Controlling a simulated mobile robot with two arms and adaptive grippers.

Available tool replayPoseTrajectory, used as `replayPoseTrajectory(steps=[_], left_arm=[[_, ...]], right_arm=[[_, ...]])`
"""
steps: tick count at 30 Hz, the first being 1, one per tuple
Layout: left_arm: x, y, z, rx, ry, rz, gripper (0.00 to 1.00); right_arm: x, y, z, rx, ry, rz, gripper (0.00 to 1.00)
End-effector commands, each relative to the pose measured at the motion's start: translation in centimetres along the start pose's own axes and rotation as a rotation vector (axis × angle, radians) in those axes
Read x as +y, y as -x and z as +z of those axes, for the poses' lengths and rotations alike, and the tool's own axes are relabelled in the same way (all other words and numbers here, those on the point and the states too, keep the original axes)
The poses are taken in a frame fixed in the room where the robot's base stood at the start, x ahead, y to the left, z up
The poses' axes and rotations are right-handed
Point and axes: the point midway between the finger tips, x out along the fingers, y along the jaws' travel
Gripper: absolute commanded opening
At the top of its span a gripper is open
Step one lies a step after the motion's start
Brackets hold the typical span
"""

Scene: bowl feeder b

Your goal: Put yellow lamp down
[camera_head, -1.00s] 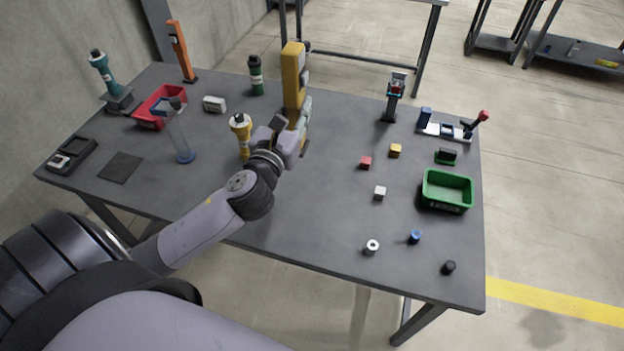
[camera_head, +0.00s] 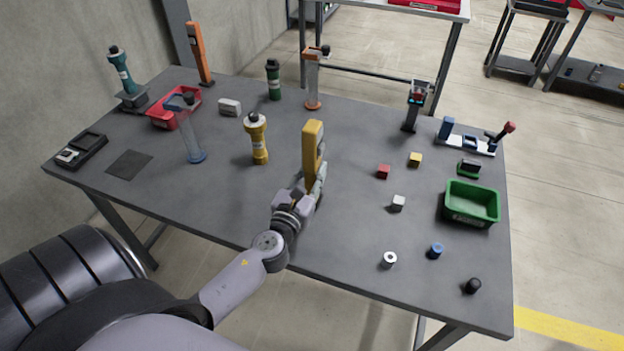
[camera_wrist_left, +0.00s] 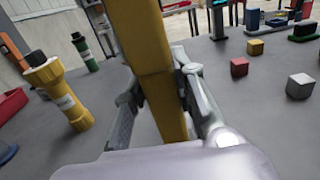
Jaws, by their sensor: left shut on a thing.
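The yellow lamp (camera_head: 312,145), a tall block-shaped bar, is upright in my left gripper (camera_head: 315,181), over the middle of the table near its front half. In the left wrist view the lamp (camera_wrist_left: 146,45) runs down between the two fingers, and the gripper (camera_wrist_left: 162,85) is shut on it. The lamp's foot is hidden by the gripper, so I cannot tell if it touches the table. My right gripper is not in view.
A yellow flashlight (camera_head: 257,138) stands left of the lamp. A clear-and-orange lamp (camera_head: 313,80) stands behind. Small cubes, including a red one (camera_head: 383,171), and a green bin (camera_head: 471,203) are to the right. Table (camera_head: 345,225) to the gripper's right is bare.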

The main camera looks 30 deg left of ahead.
Motion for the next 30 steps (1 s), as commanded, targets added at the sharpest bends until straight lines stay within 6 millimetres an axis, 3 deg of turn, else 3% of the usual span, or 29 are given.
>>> replayPoseTrajectory(steps=[13, 14, 15, 22, 30], left_arm=[[-0.05, -0.01, -0.84, -0.002, 0.0, -0.001, 0.0], [-0.05, 0.01, -0.81, 0.0, 0.0, -0.001, 0.26], [-0.05, 0.01, -0.76, 0.0, 0.0, -0.001, 0.28], [-0.05, 0.02, -0.76, 0.0, -0.001, -0.001, 0.44], [-0.05, 0.01, -0.73, 0.0, -0.001, -0.001, 0.45]], right_arm=[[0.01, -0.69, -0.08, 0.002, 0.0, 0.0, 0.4], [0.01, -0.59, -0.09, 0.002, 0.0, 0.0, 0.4], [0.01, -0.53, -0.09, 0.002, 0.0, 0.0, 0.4], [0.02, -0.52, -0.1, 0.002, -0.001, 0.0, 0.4], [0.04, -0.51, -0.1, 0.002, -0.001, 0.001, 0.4]])
